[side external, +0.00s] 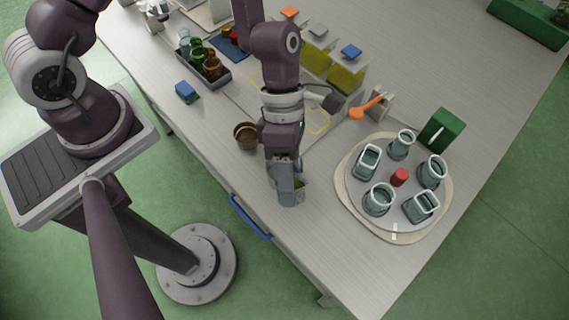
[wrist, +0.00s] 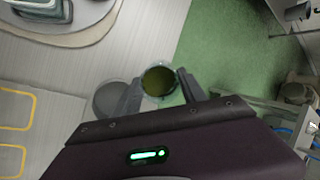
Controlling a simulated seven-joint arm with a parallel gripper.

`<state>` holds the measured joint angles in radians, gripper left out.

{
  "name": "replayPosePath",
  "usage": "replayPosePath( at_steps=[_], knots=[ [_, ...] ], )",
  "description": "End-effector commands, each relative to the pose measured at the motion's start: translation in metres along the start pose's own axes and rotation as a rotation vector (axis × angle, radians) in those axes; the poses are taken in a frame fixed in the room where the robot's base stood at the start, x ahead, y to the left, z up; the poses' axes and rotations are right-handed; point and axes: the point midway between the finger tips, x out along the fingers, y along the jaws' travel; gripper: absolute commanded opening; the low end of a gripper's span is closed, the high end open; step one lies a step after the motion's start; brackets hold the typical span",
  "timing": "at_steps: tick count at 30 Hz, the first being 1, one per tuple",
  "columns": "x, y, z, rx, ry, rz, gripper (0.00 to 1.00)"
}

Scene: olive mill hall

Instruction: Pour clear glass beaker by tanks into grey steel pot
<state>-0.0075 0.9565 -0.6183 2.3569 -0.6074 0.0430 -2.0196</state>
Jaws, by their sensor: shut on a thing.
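My gripper (side external: 287,188) is shut on a clear glass beaker (side external: 301,184), low over the table near its front edge. In the wrist view my gripper (wrist: 163,88) has its fingers on either side of the beaker (wrist: 159,80), whose round mouth shows dark olive-yellow liquid inside. The beaker's tilt is hard to tell. A flat grey round shape (wrist: 112,99) lies beside the left finger; I cannot tell whether it is the steel pot or a shadow. A brown round pot (side external: 245,135) stands left of my gripper. Tanks of yellow-green liquid (side external: 345,78) stand farther back.
A round tray (side external: 348,200) to the right carries several grey-green glass vessels around a red knob (side external: 400,177). A green box (side external: 441,129) and an orange-handled tool (side external: 366,107) stand behind. A grey rack (side external: 215,74) holds coloured jars. A blue block (side external: 187,91) lies left.

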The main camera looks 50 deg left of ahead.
Motion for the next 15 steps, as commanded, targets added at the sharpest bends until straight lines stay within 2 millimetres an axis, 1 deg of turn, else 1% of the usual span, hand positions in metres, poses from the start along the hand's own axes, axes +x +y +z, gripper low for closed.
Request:
replayPosePath(
  at_steps=[15],
  knots=[
    [-0.0052, 0.0062, -0.0018, -0.001, -0.024, -0.066, 0.0]
  ],
)
